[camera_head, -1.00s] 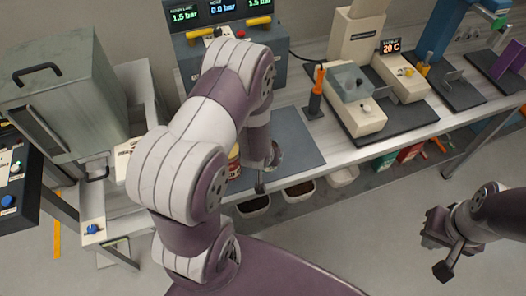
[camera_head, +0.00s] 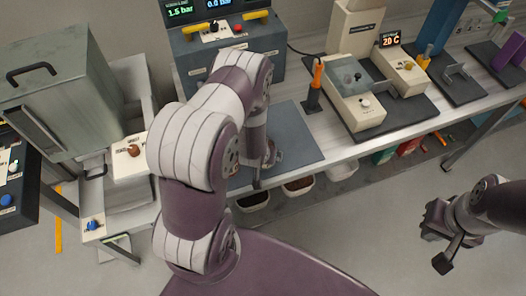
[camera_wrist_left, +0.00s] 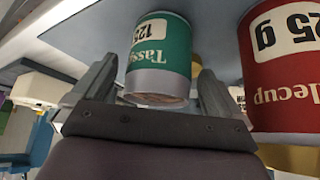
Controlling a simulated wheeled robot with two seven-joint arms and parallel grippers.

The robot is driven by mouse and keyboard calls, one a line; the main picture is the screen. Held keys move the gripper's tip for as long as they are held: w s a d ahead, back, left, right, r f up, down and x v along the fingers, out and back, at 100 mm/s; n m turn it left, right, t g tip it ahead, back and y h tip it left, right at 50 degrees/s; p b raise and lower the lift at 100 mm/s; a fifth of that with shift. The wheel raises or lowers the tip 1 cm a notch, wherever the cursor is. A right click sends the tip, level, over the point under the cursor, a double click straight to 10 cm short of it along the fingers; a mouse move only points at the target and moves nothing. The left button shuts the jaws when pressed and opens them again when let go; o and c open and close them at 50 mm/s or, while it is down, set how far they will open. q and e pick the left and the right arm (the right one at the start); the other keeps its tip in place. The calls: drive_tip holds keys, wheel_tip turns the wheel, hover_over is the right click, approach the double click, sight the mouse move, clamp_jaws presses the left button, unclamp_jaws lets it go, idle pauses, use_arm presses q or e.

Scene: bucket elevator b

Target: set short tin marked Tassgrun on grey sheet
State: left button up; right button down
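In the left wrist view the green tin (camera_wrist_left: 158,62) marked "Tassg…" shows upside down between the two fingers of my left gripper (camera_wrist_left: 155,88). The fingers stand apart on either side, with narrow gaps seen beside the tin. A larger red tin (camera_wrist_left: 287,70) is close beside the right finger. In the head view my left gripper (camera_head: 265,158) is low over the blue-grey sheet (camera_head: 298,128) on the bench, and my arm hides the green tin. My right gripper (camera_head: 436,220) hangs over the floor, clear of the bench; its fingers are too small to read.
A cream device (camera_head: 355,100) and an orange-handled tool (camera_head: 315,85) stand right of the sheet. A dark console (camera_head: 225,45) stands behind it. Bins (camera_head: 252,202) sit below the bench's front edge. A grey metal cabinet (camera_head: 65,85) is at left. The sheet's right part is bare.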

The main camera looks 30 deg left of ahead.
use_arm(q)
drive_tip(key=shift+r, duration=0.2)
drive_tip(key=s+d+r+m+g, duration=0.1)
drive_tip(key=s+d+r, duration=0.2)
drive_tip(key=r, duration=0.4)
drive_tip(key=s+d+r+m+g+h, duration=0.1)
drive_tip(key=s+d+r+g, duration=0.1)
drive_tip(key=s+r, duration=0.3)
drive_tip(key=s+d+r+m+g, duration=0.1)
drive_tip(key=s+d+r+g, duration=0.1)
drive_tip(key=r, duration=0.8)
drive_tip(key=shift+s+d+r+h, duration=0.25)
drive_tip(key=shift+s+d+h, duration=0.15)
drive_tip(key=shift+s+d, duration=0.6)
drive_tip(key=shift+s+a, duration=0.15)
drive_tip(key=shift+a, duration=0.1)
